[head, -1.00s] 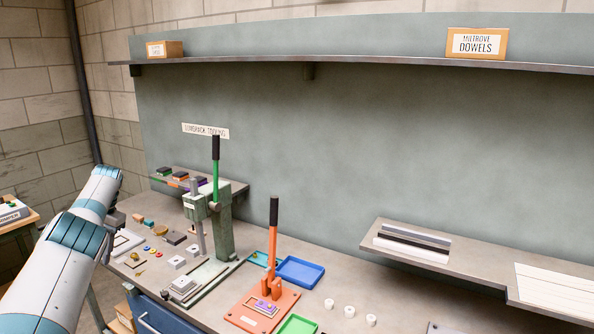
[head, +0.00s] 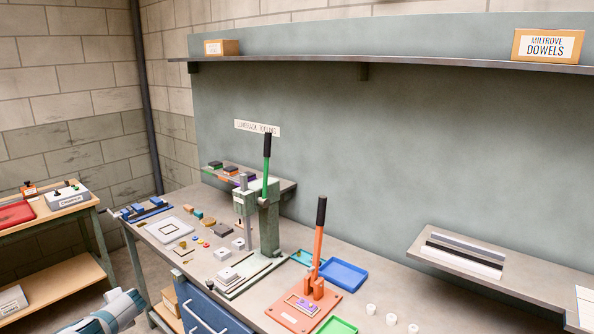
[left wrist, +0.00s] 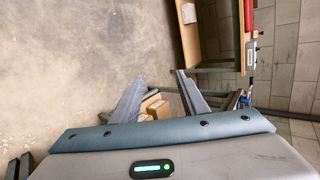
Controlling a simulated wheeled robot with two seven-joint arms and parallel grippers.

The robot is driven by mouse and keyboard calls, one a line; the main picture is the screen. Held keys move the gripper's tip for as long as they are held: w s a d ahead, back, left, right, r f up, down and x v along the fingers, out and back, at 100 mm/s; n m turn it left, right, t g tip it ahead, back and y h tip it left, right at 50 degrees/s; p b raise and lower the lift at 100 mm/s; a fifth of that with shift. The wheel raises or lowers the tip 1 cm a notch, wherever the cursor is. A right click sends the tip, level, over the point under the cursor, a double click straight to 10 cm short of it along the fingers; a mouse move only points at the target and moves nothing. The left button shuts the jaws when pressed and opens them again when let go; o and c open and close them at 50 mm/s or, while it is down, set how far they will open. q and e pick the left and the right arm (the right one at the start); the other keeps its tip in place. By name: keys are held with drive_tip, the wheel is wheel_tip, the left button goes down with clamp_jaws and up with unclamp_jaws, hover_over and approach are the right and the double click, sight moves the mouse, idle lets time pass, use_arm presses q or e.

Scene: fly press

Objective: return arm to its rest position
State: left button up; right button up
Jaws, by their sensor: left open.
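My left arm (head: 105,314) shows only at the bottom left edge of the head view, low beside the bench. My right gripper is in neither view.
The bench (head: 185,262) holds trays, small blocks and white rings. A blue drawer (head: 205,312) is under its front. A side table (head: 70,213) with a red tray stands at the left. Open floor (left wrist: 70,60) fills the left wrist view's upper left.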

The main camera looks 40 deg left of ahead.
use_arm(q)
drive_tip(key=s+d+f+m+t+h, duration=0.1)
drive_tip(key=s+d+f+m+t, duration=0.15)
drive_tip(key=s+f, duration=0.5)
drive_tip(key=s+d+f+m+t, duration=0.1)
drive_tip(key=s+f+m, duration=0.25)
drive_tip(key=s, duration=0.65)
drive_tip(key=s+d+f+n+g+h, duration=0.15)
drive_tip(key=s+d+f, duration=0.25)
drive_tip(key=d+f, duration=0.85)
drive_tip(key=s+d+f+n+h, duration=0.1)
drive_tip(key=s+d+f+h, duration=0.2)
drive_tip(key=d+f, duration=1)
drive_tip(key=s+d+f+n+h, duration=0.15)
drive_tip(key=d+f, duration=0.25)
drive_tip(key=d, duration=1.8)
drive_tip(key=s+d+f+h, duration=0.2)
drive_tip(key=d+f+h, duration=0.1)
drive_tip(key=d, duration=1.9)
wheel_tip(320, 180, down, 16)
drive_tip(key=d+b, duration=0.1)
drive_tip(key=b, duration=1.4)
drive_tip(key=shift+w+r+b, duration=0.15)
drive_tip(key=shift+b, duration=0.2)
